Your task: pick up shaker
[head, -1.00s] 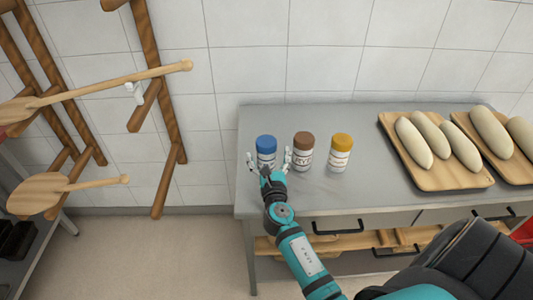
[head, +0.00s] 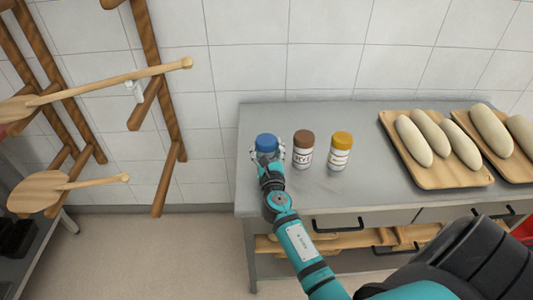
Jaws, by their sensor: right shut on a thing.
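Three shakers stand in a row on the left part of the grey table (head: 350,122). The blue-capped shaker (head: 266,142) is leftmost, the brown-capped shaker (head: 303,149) is in the middle and the yellow-capped shaker (head: 340,151) is on the right. My right gripper (head: 267,155) is shut around the blue-capped shaker, a finger on each side. The gripper hides most of its body; the blue cap shows above. I cannot tell whether it is lifted off the table. My left gripper is not in view.
Wooden boards (head: 456,183) with several pale dough loaves (head: 413,141) lie on the table's right side. A rack with wooden peels (head: 110,83) stands at the left by the tiled wall. Drawers with black handles (head: 338,224) are below the tabletop.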

